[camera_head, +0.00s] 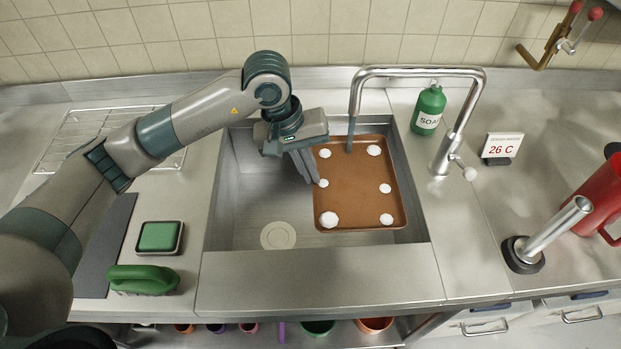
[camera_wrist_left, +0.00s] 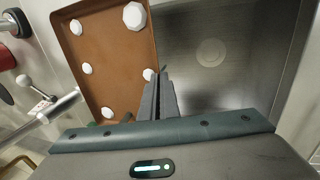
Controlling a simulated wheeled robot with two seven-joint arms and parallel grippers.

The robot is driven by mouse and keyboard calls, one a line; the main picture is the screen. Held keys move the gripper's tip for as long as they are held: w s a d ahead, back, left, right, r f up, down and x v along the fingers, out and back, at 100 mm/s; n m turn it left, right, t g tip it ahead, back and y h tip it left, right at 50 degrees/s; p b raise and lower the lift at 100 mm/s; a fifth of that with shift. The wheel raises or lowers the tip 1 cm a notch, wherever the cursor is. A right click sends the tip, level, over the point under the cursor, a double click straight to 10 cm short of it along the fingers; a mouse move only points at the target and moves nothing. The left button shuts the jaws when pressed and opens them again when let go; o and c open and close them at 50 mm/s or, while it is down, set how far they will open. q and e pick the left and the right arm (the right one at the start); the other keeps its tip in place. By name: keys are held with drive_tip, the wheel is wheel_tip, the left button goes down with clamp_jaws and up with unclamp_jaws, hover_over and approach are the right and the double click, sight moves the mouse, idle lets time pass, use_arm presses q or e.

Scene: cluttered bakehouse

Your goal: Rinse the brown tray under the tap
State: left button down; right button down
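The brown tray (camera_head: 360,190) is over the right part of the sink basin (camera_head: 265,205), with several white blobs on its face. It also shows in the wrist view (camera_wrist_left: 110,65). My left gripper (camera_head: 308,168) is at the tray's left rim. Its fingers (camera_wrist_left: 158,92) are close together with the rim between them. The fingertips hide that bit of rim. The metal tap (camera_head: 420,71) arches over the tray's far end. A blue-grey column hangs from its spout to the tray; I cannot tell whether it is water. My right gripper is out of view.
A green soap bottle (camera_head: 429,110), a 26 C sign (camera_head: 501,147) and a red jug (camera_head: 600,195) stand right of the sink. A green sponge (camera_head: 159,237), a green-handled brush (camera_head: 143,280) and a wire rack (camera_head: 110,130) are left. The basin's left part is clear around the drain (camera_head: 278,236).

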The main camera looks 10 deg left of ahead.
use_arm(q)
drive_tip(key=shift+w+a, duration=0.1)
drive_tip(key=shift+w, duration=0.4)
idle(1.0)
idle(0.5)
drive_tip(key=s+d+b, duration=0.1)
drive_tip(key=s+b, duration=0.1)
drive_tip(key=s, duration=0.7)
drive_tip(key=s+d+b, duration=0.2)
drive_tip(key=s, duration=0.6)
drive_tip(key=shift+s+d+b, duration=0.3)
drive_tip(key=shift+s, duration=0.05)
idle(0.6)
drive_tip(key=w+a+m, duration=0.1)
drive_tip(key=w+a, duration=0.3)
drive_tip(key=a, duration=0.4)
drive_tip(key=w+a+f+m, duration=0.1)
drive_tip(key=w+a, duration=0.4)
drive_tip(key=a, duration=0.3)
drive_tip(key=shift+w+a+f+g, duration=0.15)
drive_tip(key=shift+w+f+g, duration=0.15)
